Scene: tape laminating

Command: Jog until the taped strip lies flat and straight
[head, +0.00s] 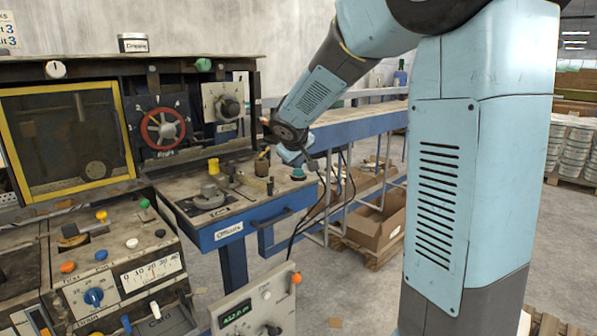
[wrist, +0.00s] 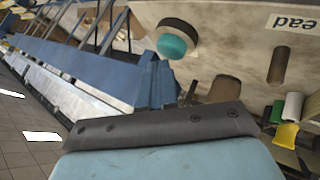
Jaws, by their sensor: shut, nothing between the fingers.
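I cannot make out the taped strip in either view. A teal-capped round button (head: 298,174) stands at the right end of the worn bench top; it also shows in the wrist view, with a dark collar, as a teal button (wrist: 172,46). My gripper (head: 305,165) is small in the head view, just above and beside this button; its fingertips are hard to make out and contact cannot be told. It is shut and holds nothing visible.
A yellow-framed dark window (head: 128,130) and a red handwheel (head: 162,128) are at the left. A blue bench drawer labelled Offcuts (head: 229,231) faces me. A control box with a green display (head: 237,313) stands in front. Small posts (head: 262,167) crowd the bench near my gripper.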

